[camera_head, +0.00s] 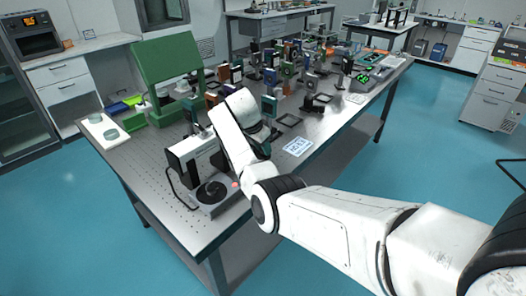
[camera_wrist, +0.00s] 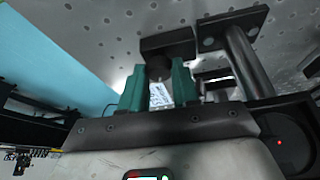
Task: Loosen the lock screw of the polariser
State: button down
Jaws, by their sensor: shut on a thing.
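In the wrist view my gripper (camera_wrist: 156,75) has two teal fingers close together, with a narrow gap between them. The fingertips are at a dark block-like mount (camera_wrist: 168,43) above the perforated table top. This mount appears to be the polariser's, but I cannot tell for sure. The gripper is shut on a small part at the underside of the mount, apparently the lock screw; the fingers mostly hide it. In the head view my white arm hides the fingertips, and I cannot single out the polariser there.
A dark post (camera_wrist: 246,62) stands close to the right of the fingers. The optical table (camera_head: 147,160) carries many mounted optics, a green stand (camera_head: 168,62) and a white-and-black instrument (camera_head: 192,160). A printed card (camera_head: 298,146) lies near the front edge. Blue floor lies beside the table.

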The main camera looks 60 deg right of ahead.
jog(key=shift+m, duration=0.4)
jog(key=c, duration=0.8)
grip_release()
jog(key=b+v, duration=0.1)
jog(key=v, duration=0.9)
jog(key=shift+w+a+r, duration=0.1)
jog(key=shift+w+r, duration=0.1)
jog(key=shift+r, duration=0.15)
